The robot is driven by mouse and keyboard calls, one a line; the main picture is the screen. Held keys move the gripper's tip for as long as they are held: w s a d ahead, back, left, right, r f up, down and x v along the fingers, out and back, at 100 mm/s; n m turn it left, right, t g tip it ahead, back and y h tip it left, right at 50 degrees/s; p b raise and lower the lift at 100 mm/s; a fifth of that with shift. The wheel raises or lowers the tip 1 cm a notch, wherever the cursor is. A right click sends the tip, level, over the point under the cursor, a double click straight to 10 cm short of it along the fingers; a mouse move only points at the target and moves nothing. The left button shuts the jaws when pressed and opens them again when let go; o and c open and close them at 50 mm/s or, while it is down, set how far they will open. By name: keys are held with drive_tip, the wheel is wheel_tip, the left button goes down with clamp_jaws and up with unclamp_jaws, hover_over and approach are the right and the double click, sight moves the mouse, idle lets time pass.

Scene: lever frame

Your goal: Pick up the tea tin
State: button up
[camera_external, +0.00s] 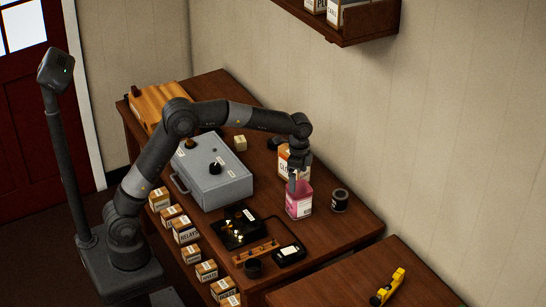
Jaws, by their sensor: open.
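A pink tin (299,204) with a pale label stands upright on the wooden table, near its right side. It is the likeliest tea tin, but its label is too small to read. My gripper (295,183) points down at the top of the pink tin, with its jaws open. The fingertips overlap the tin's upper part in this view, and I cannot tell whether they touch it. An orange and white box (286,162) stands just behind, partly hidden by my gripper.
A small dark can (339,201) stands close to the right of the pink tin. A grey case (214,172) lies to the left. A black tray (241,228) and dark meter (289,255) lie in front. A wall shelf (365,22) hangs above.

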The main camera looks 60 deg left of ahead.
sight(299, 198)
drive_tip(key=f, duration=1.1)
drive_tip(key=shift+w+d, duration=0.1)
drive_tip(key=shift+d, duration=0.1)
drive_tip(key=shift+r, duration=0.1)
drive_tip(key=shift+c, duration=0.3)
drive_tip(key=c, duration=0.8)
drive_tip(key=shift+c, duration=0.2)
drive_tip(key=shift+r, duration=0.1)
